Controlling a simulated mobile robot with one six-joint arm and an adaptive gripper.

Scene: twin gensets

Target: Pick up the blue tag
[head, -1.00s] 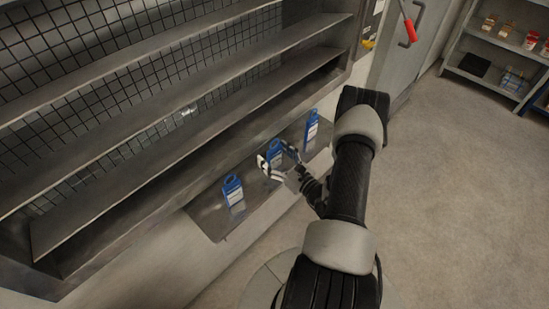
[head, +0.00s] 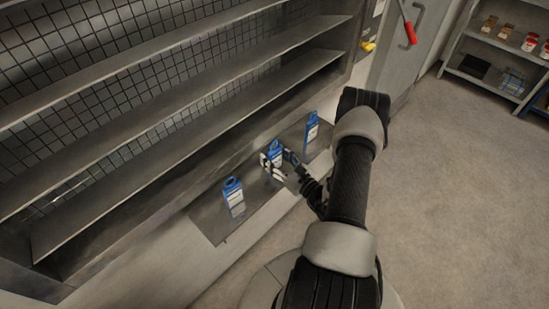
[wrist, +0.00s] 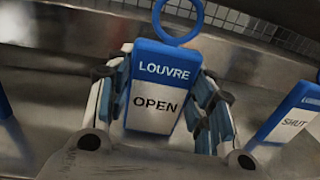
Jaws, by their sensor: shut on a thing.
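Three blue-and-white tags stand in a row on a narrow metal ledge (head: 212,228). The middle blue tag (head: 276,148) is between the fingers of my gripper (head: 278,165), which is shut on it. In the wrist view this tag (wrist: 162,82) reads "LOUVRE OPEN" and has a blue ring at its top; the fingers (wrist: 160,105) press on its two sides. The left tag (head: 234,197) and the right tag (head: 311,130) stand free of the gripper. In the wrist view the right tag (wrist: 290,118) reads "SHUT". Whether the held tag's bottom touches the ledge is hidden.
Storage shelves (head: 490,75) stand at the far right. The floor (head: 460,190) to the right is clear.

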